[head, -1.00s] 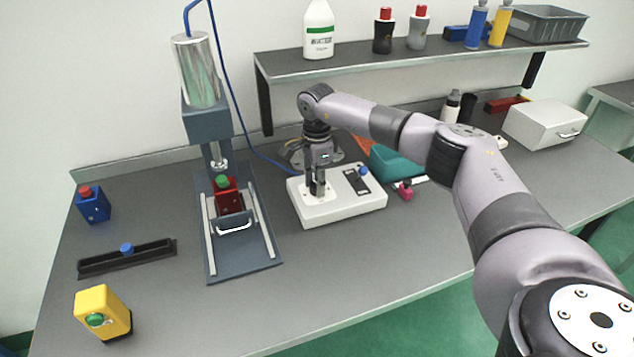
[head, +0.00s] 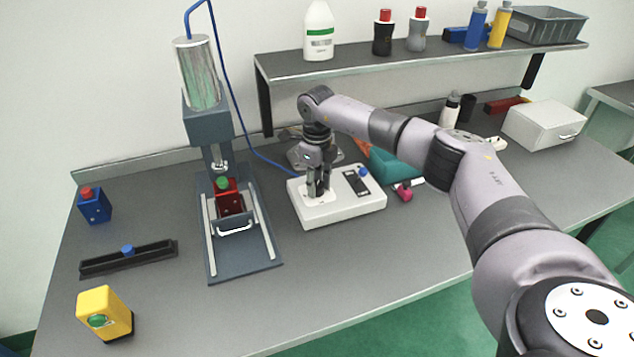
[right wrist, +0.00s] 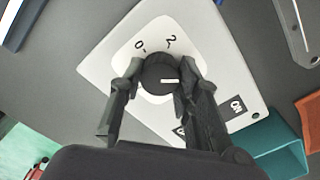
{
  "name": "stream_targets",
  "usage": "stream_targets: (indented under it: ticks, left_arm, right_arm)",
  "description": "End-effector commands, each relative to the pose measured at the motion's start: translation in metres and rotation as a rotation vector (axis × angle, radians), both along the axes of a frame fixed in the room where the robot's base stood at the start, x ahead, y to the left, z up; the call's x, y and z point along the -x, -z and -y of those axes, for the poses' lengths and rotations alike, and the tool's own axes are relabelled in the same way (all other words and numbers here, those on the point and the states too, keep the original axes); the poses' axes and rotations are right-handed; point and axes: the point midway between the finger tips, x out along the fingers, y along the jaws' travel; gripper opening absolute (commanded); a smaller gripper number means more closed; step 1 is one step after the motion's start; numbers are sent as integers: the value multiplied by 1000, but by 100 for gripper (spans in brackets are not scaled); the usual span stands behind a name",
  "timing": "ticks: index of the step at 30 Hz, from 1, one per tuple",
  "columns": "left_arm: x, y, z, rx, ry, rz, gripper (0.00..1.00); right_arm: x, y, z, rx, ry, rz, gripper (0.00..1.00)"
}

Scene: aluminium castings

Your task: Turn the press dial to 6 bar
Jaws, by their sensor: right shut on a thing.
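The press dial (right wrist: 155,68) is a dark round knob on a white plate of the pale control box (head: 345,212). My right gripper (head: 318,191) points down at the box, its two fingers shut on the dial from both sides; it also shows in the right wrist view (right wrist: 158,84). The dial's white mark points to the right in that view, clockwise past the printed 2. The 0 and 2 are readable; other numbers are hidden by the fingers. The press (head: 208,130) stands left of the box. My left gripper is not in view.
A lever switch (head: 356,182) with a blue knob sits right of the dial on the box. A teal bin (head: 395,164) and a small magenta part (head: 403,191) lie to the right. A shelf (head: 420,62) with bottles hangs behind.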

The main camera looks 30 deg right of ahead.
Motion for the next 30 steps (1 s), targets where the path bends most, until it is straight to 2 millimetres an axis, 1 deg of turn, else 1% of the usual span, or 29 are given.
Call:
stream_targets:
  ticks: [1, 18, 24, 30]
  left_arm:
    - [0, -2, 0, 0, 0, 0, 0]
    - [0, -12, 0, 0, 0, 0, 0]
    - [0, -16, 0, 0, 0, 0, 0]
    - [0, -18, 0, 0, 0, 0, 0]
  right_arm:
    - [-1, -3, 1, 0, 45, 5, 3]
    - [-2, -4, 1, -1, 579, 6, 3]
    - [-2, -3, 1, -1, 733, 6, 3]
    - [-2, -3, 1, -1, 843, 6, 3]
